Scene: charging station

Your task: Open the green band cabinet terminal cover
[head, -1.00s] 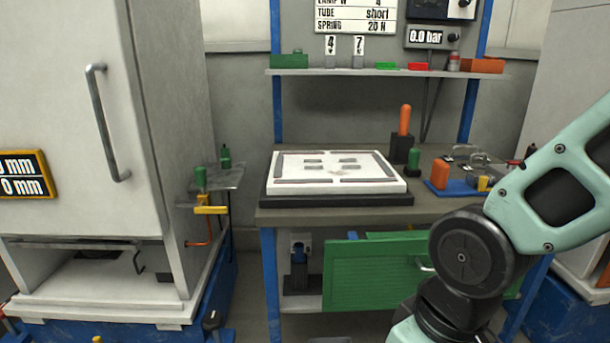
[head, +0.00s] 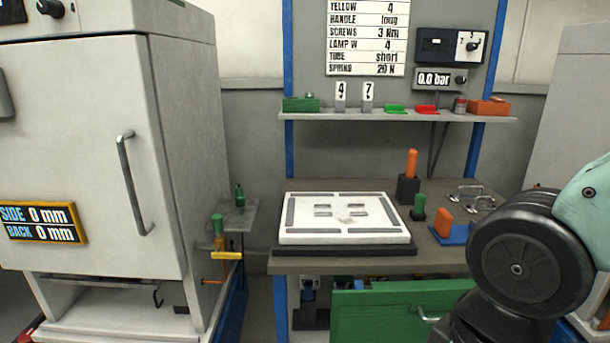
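No cabinet with a clear green band and no part I can surely call its terminal cover shows in the head view. A large white cabinet (head: 85,130) stands at left, its door shut, with an upright grey bar handle (head: 133,185). My arm's dark joint is at lower right. My gripper is out of view.
The workbench (head: 300,264) carries a white plate (head: 345,237), an orange-handled tool (head: 411,163) and a blue tray (head: 452,236). A shelf (head: 400,116) holds small parts. A side ledge (head: 236,215) with green-topped items juts out between cabinet and bench.

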